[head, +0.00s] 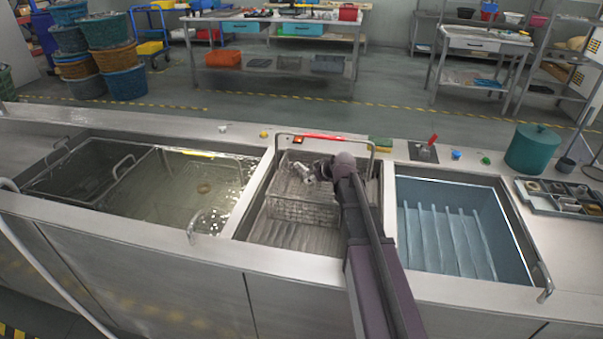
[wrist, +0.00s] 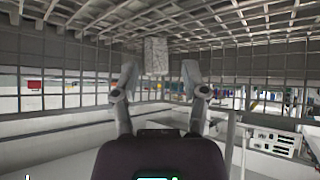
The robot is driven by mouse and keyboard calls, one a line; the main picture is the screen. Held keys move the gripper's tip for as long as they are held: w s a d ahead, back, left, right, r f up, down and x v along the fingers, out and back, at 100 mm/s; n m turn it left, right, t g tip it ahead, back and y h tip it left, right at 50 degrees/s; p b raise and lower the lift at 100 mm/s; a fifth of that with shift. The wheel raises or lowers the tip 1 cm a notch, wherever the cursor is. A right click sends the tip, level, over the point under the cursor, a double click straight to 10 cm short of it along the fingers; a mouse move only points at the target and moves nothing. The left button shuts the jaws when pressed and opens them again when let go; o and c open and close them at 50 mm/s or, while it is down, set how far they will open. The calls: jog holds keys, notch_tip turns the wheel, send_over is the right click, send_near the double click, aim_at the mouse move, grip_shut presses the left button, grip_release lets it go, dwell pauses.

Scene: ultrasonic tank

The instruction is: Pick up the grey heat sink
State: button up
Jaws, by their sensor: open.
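A small grey, rough-textured block (wrist: 156,55), which looks like the heat sink, shows in the wrist view. It rests against the wire mesh that fills the top of that picture. My gripper (wrist: 159,74) is open, one finger on each side of the block's line in the picture. The block appears beyond the fingertips, and I see no contact. In the head view my gripper (head: 306,173) is tilted down into a wire basket (head: 290,207) at the middle basin. I cannot make out the heat sink in the head view; my gripper and arm cover part of the basket.
A basin of liquid (head: 180,190) with a submerged basket lies left. A blue ridged basin (head: 448,235) lies right. The basket's walls and raised handle (head: 322,137) surround my gripper. A teal pot (head: 533,150) and a parts tray (head: 565,197) stand far right.

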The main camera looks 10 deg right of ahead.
aim_at(302, 168)
jog(key=shift+w+a, duration=0.25)
jog(key=shift+w, duration=0.25)
jog(key=shift+w+a, duration=0.2)
jog(key=shift+w, duration=0.3)
jog(key=shift+w, duration=0.1)
jog(key=w, duration=0.1)
jog(key=w+a, duration=0.2)
jog(key=w, duration=0.1)
jog(key=shift+w, duration=0.1)
jog(key=shift+w+a+f+b, duration=0.1)
jog(key=shift+w+f+b, duration=0.15)
jog(key=shift+f+b, duration=0.2)
grip_shut()
